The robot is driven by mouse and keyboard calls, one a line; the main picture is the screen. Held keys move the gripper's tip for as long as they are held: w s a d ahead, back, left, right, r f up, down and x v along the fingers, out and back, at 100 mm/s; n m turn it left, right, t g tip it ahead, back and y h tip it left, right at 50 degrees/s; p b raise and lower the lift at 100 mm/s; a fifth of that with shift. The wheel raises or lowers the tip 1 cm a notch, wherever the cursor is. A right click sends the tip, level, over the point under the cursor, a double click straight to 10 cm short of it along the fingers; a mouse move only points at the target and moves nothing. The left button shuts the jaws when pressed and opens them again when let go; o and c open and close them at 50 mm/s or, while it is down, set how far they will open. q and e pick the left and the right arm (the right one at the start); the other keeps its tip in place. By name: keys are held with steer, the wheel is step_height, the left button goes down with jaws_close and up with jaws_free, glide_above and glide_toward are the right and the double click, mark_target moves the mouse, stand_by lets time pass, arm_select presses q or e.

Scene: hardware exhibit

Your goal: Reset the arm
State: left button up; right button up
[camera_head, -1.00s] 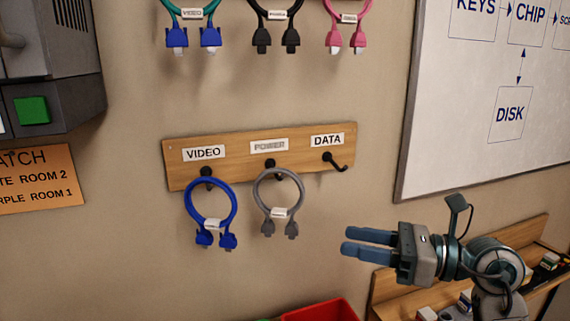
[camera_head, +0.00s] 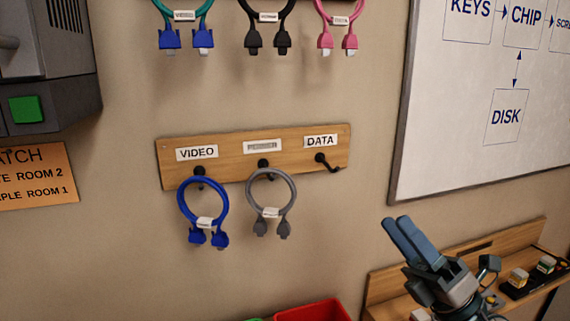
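My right gripper (camera_head: 408,237) is at the lower right, in front of the wooden shelf. Its two blue fingers point up and to the left. They lie close together with little or no gap visible, and nothing shows between them. My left gripper is not in view. A wooden hook board (camera_head: 225,150) on the wall has hooks labelled VIDEO, a blurred middle label, and DATA. A blue cable loop (camera_head: 181,211) hangs on the VIDEO hook. A grey cable loop (camera_head: 290,192) hangs on the middle hook. The DATA hook (camera_head: 326,163) is empty.
Teal, black and pink cables (camera_head: 338,35) hang along the top. A whiteboard (camera_head: 450,120) is at the upper right. A wooden shelf (camera_head: 385,283) with small items is at the lower right. A red bin (camera_head: 312,312) is at the bottom. A grey machine with a green button (camera_head: 26,109) is at left.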

steer(key=w+d+f+m+t+h, duration=0.1)
steer(key=d+f+m+t+h, duration=0.35)
steer(key=m+h, duration=0.8)
steer(key=w+d+f+m+t+h, duration=0.1)
steer(key=d+f+m+t+h, duration=0.4)
steer(key=m+h, duration=0.75)
steer(key=s+d+f+m+g+h, duration=0.1)
steer(key=s+d+f+m+g, duration=0.15)
steer(key=f+m+g, duration=0.4)
steer(key=s+d+f+m+g, duration=0.1)
steer(key=d+f+m+g, duration=0.15)
steer(key=f, duration=0.75)
steer(key=s+a+f+m+g+y, duration=0.1)
steer(key=s+a+f+g+y, duration=0.15)
steer(key=s+f+g, duration=0.55)
steer(key=s+a+f+m+g+y, duration=0.1)
steer(key=s+a+f+g, duration=0.3)
steer(key=s+f, duration=0.8)
steer(key=d+f+g+b, duration=0.1)
steer(key=d+f, duration=0.1)
steer(key=f, duration=1.3)
steer(key=d+f+g, duration=0.1)
steer(key=d+f, duration=0.1)
steer(key=f, duration=1.4)
steer(key=s+d+f+b, duration=0.1)
steer(key=s+f, duration=1.7)
steer(key=f, duration=0.1)
steer(key=shift+s+d+f+m+g, duration=0.2)
steer(key=shift+s+f+m+g, duration=0.1)
steer(key=shift+g, duration=0.15)
